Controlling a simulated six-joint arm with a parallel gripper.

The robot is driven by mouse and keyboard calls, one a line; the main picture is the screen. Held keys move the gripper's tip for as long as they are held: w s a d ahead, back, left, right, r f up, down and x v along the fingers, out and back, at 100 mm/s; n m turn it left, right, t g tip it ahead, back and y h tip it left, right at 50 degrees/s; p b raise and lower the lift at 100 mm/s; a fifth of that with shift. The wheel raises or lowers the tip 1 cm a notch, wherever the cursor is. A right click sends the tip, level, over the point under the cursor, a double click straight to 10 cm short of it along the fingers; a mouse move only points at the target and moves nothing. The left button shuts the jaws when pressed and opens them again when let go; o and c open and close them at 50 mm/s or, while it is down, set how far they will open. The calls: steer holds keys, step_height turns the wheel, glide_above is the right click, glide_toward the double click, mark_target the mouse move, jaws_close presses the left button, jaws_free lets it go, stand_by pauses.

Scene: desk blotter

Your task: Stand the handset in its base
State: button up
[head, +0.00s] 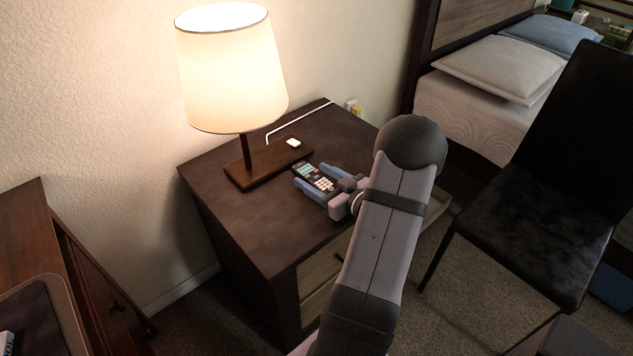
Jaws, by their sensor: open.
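The handset (317,177) is dark with light keys and a small greenish screen. It lies face up on the dark nightstand, in front of the lamp. My gripper (311,175) is open, with one blue finger on each side of the handset. I cannot tell whether the fingers touch it. The near end of the handset is partly hidden by my gripper. I cannot make out the handset's base for certain in this view.
The nightstand (235,215) holds a lit lamp (230,75) on a wooden foot, with a small white item (294,142) on it. Its left front top is clear. A desk with a dark blotter (35,325) is at lower left; a black chair (540,230) stands right.

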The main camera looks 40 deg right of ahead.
mark_target(312, 179)
steer(key=shift+c, duration=0.3)
steer(key=c, duration=1.3)
steer(key=shift+o, duration=0.2)
steer(key=shift+r, duration=0.1)
step_height(312, 179, up, 10)
steer(key=p, duration=0.3)
steer(key=s+a+r+n+g+y+p, duration=0.1)
steer(key=a+r+n+g+y+p, duration=0.1)
steer(key=a+p, duration=0.7)
steer(key=s+a+r+n+g+y+p, duration=0.1)
steer(key=a+r+n+y+p, duration=0.4)
steer(key=a+p, duration=0.5)
steer(key=s+a+r+n+g+y+p, duration=0.2)
steer(key=a+r+n+g+y+p, duration=0.1)
steer(key=a+p, duration=0.6)
step_height(312, 179, up, 2)
steer(key=a+n+y, duration=0.1)
steer(key=a+y, duration=0.1)
steer(key=y, duration=0.1)
steer(key=shift+a+r+g, duration=0.15)
steer(key=shift+g, duration=0.25)
